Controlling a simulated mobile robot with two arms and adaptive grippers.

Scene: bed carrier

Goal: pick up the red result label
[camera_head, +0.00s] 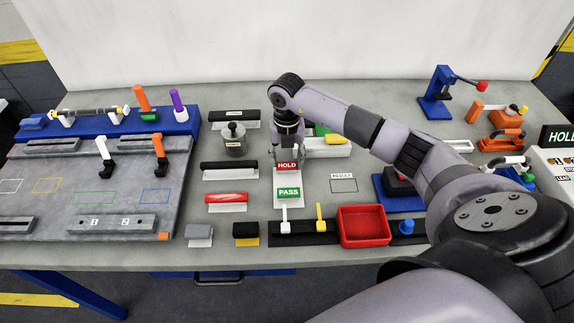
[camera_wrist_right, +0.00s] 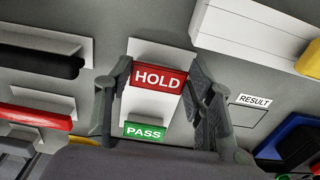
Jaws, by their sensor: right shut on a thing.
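The red result label (camera_head: 287,166), marked HOLD, is at the white label holder (camera_head: 289,203) on the bench. In the right wrist view the red label (camera_wrist_right: 159,79) lies between my two fingers. My right gripper (camera_head: 286,152) reaches down from above and is shut on the red label; it also shows in the right wrist view (camera_wrist_right: 158,95). I cannot tell whether the label is clear of the holder. The green PASS label (camera_head: 289,192) sits just in front of it. My left gripper is not in view.
A marked RESULT rectangle (camera_head: 343,186) lies empty to the right. A red tray (camera_head: 364,226) stands in front of it. A black-handled tool (camera_head: 229,166) and a red-handled one (camera_head: 226,199) lie to the left. A white block (camera_head: 329,148) is close behind my gripper.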

